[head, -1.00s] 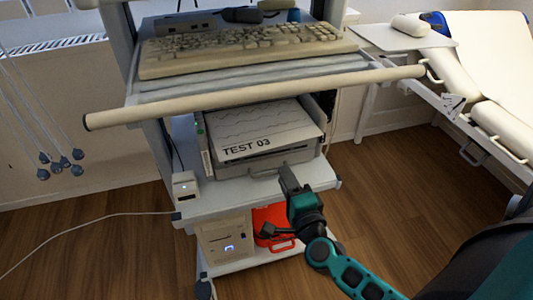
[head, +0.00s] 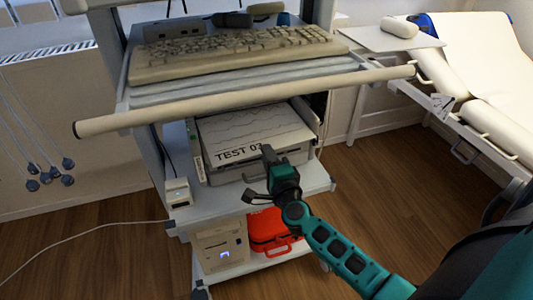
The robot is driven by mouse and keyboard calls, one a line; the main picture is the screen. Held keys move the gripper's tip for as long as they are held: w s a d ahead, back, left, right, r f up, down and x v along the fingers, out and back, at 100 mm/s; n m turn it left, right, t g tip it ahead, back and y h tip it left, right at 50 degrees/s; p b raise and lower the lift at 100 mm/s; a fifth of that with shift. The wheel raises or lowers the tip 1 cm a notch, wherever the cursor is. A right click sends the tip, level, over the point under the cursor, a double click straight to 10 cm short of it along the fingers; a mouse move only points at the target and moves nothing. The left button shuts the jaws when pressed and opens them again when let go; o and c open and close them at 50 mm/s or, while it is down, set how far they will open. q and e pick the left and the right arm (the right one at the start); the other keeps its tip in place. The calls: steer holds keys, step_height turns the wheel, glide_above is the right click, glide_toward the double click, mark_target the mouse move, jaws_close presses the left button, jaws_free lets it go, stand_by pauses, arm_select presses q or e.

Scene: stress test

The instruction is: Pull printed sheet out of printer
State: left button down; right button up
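The printed sheet (head: 245,128) is white with a wavy trace and the words "TEST 03". It lies on the printer (head: 236,172), on the cart's middle shelf below the keyboard. My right gripper (head: 267,153) is at the sheet's front right corner and covers the end of the lettering. I cannot tell whether it touches the sheet or whether its fingers are apart. My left gripper is not in view.
The cart's long handle bar (head: 250,100) crosses above the sheet, under the keyboard (head: 235,55). A small white box (head: 178,193) stands left of the printer. A red case (head: 272,230) is on the lower shelf. A bed (head: 487,60) stands at the right.

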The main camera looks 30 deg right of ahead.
steer(key=shift+w, duration=0.35)
jaws_close()
stand_by(0.5)
steer(key=shift+r+p, duration=0.2)
steer(key=shift+p, duration=0.1)
steer(key=shift+s, duration=0.15)
